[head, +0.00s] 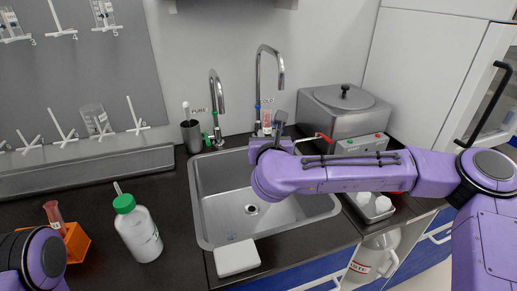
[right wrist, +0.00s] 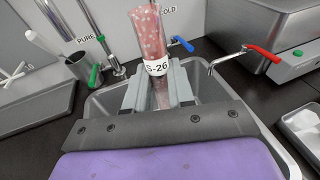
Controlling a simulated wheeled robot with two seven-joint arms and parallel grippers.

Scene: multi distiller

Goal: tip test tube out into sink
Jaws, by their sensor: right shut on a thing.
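My right gripper (head: 272,138) is over the back part of the steel sink (head: 225,185). It is shut on a test tube (head: 267,121) with a white label. In the right wrist view, the right gripper (right wrist: 158,88) clasps the lower part of the same tube (right wrist: 149,38). The tube is reddish and speckled, and its label (right wrist: 157,67) reads S-26.
Two taps (head: 216,105) (head: 281,72) stand behind the sink. A green-capped bottle (head: 138,232) and an orange rack (head: 76,242) with another reddish tube (head: 53,214) are at left. A white box (head: 237,258) lies at the front rim. A steel bath (head: 345,110) stands at back right.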

